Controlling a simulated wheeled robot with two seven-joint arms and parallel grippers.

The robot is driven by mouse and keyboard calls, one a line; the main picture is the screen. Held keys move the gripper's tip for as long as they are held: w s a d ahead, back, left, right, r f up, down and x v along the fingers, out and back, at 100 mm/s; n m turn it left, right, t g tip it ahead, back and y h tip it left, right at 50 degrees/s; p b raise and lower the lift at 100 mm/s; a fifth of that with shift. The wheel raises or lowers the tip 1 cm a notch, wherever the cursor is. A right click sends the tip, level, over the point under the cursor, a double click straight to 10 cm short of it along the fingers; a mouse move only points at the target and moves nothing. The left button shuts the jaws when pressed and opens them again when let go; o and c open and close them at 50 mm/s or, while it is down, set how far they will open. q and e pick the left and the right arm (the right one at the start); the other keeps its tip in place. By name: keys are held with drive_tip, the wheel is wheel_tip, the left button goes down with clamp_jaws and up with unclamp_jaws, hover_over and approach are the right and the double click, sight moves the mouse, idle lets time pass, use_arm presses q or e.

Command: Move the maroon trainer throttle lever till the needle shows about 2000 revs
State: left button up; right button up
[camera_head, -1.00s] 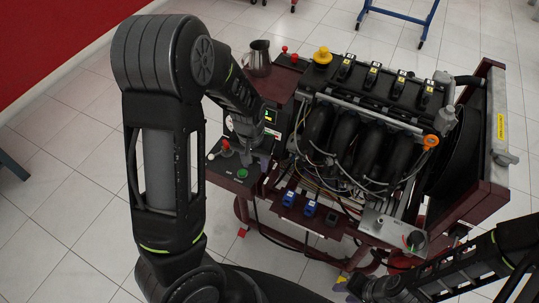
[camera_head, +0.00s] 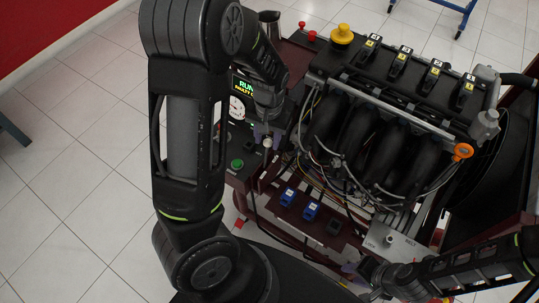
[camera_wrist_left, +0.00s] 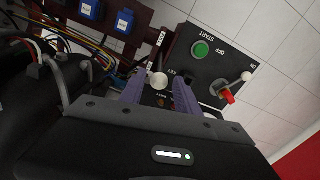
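The maroon trainer (camera_head: 318,224) carries an engine and a black control panel. A lever with a pale ball knob (camera_head: 267,143) stands at the panel's edge; it also shows in the left wrist view (camera_wrist_left: 157,80). My left gripper (camera_head: 267,138) is at this knob. In the left wrist view its two purple fingers (camera_wrist_left: 159,92) are apart, one on each side of the knob, with a gap visible. The white needle dial (camera_head: 237,107) is partly hidden by my left arm, and its reading is too small to tell. My right gripper (camera_head: 354,274) is low, near the trainer's front; its opening is unclear.
A green START button (camera_wrist_left: 201,48) and a red switch lever (camera_wrist_left: 228,97) sit on the panel near the left fingers. A lit display (camera_head: 243,86) shows green and yellow text. Blue sockets (camera_head: 311,209) and loose wires lie beside the panel. Tiled floor at left is clear.

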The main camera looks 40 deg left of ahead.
use_arm(q)
drive_tip(key=shift+f, duration=0.2)
drive_tip(key=shift+a+f, duration=0.15)
drive_tip(key=shift+f, duration=3.75)
clamp_jaws()
